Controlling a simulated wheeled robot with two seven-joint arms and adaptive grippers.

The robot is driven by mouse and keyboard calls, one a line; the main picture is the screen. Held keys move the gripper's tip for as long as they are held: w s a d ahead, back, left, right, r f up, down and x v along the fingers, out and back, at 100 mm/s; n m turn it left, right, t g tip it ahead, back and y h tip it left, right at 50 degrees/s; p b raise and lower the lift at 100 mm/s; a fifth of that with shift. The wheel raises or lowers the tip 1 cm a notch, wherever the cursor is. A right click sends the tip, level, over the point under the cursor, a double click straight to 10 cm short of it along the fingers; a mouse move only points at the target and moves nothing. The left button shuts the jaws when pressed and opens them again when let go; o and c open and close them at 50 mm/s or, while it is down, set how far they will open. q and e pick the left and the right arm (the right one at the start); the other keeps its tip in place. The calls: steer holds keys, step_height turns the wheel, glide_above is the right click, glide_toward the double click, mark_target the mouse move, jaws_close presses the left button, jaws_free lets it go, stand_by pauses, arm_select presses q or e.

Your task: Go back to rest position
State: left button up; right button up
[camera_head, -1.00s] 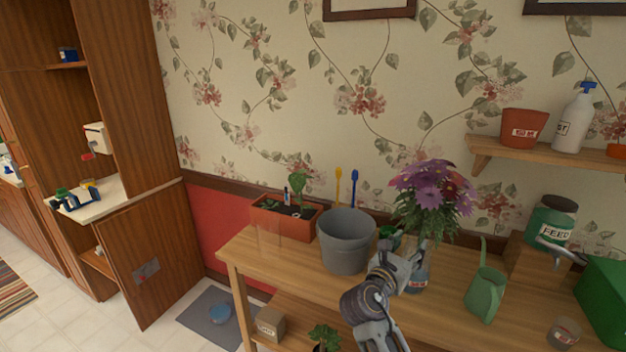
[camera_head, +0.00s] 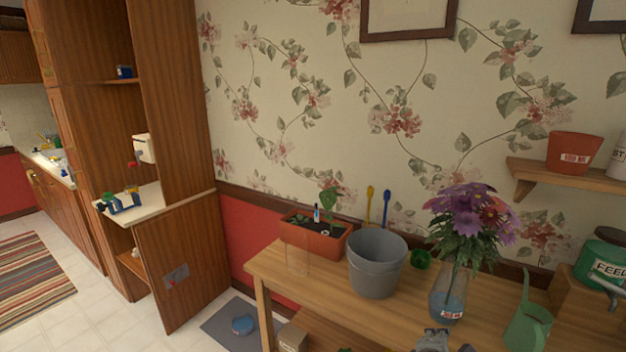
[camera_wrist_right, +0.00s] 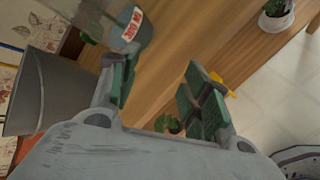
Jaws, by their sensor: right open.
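My right gripper (camera_head: 446,342) shows only in part at the bottom edge of the head view, in front of the wooden table (camera_head: 405,306). In the right wrist view its two green-padded fingers (camera_wrist_right: 155,92) are apart with nothing between them. A glass vase (camera_head: 447,300) with purple flowers (camera_head: 474,222) stands upright on the table, beyond the gripper. The vase also shows in the right wrist view (camera_wrist_right: 118,55), beside the left finger. My left gripper is in neither view.
A grey bucket (camera_head: 376,265), a planter box (camera_head: 315,237) and a green watering can (camera_head: 528,325) stand on the table. A feed jar (camera_head: 604,262) is at the right. A wooden cabinet (camera_head: 178,150) stands at the left. Tiled floor lies open in front of it.

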steer(key=s+a+f+m+g+y, duration=0.2)
steer(key=s+a+f+m+y, duration=0.25)
steer(key=s+m, duration=0.35)
steer(key=s+a+f+m+g+y, duration=0.35)
steer(key=s+f+m, duration=0.25)
steer(key=s, duration=0.3)
step_height(320, 180, down, 33)
steer(key=s+d, duration=0.1)
steer(key=s, duration=0.1)
steer(key=s+d+f, duration=0.3)
steer(key=s+f, duration=0.6)
steer(key=s, duration=0.1)
steer(key=s+d+f+g+h, duration=0.1)
steer(key=s+d+f, duration=0.3)
steer(key=s+f, duration=0.6)
steer(key=shift+s+f+n, duration=0.15)
steer(key=shift+s+n, duration=0.25)
steer(key=shift+s, duration=0.25)
steer(key=shift+g, duration=0.25)
